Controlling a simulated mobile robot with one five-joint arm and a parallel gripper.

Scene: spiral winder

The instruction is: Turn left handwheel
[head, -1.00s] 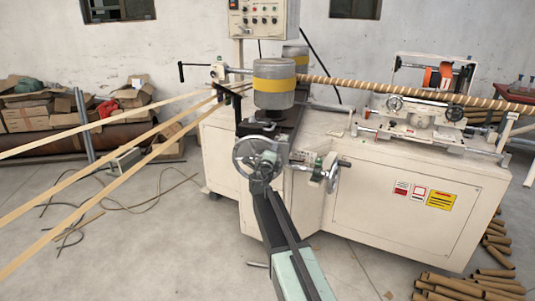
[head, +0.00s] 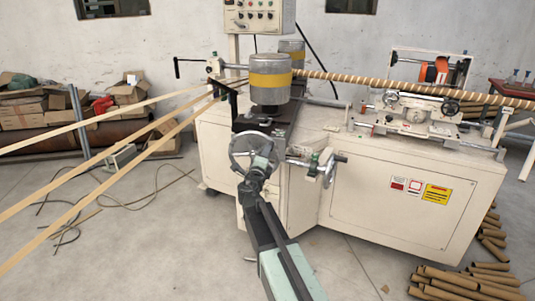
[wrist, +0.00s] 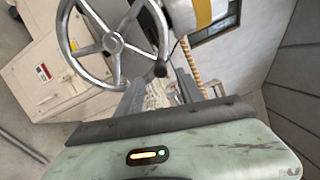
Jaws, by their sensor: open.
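The left handwheel (head: 232,151) is a silver spoked wheel on the front of the winder, below the grey drum with the yellow band. In the wrist view the handwheel (wrist: 112,43) stands upper left, with its hub, spokes and a dark knob (wrist: 160,69) at its lower right. My gripper (head: 266,153) is in front of the right part of the wheel in the head view and hides some of it. In the wrist view my gripper (wrist: 159,88) has its fingers apart, with the knob close to the gap between them. I see no grip on the wheel.
A second, smaller handwheel (head: 329,168) sticks out just right of my gripper. The cream machine cabinet (head: 365,205) fills the right side. Paper strips (head: 95,160) run in from the left. Cardboard tubes (head: 465,280) lie on the floor at lower right.

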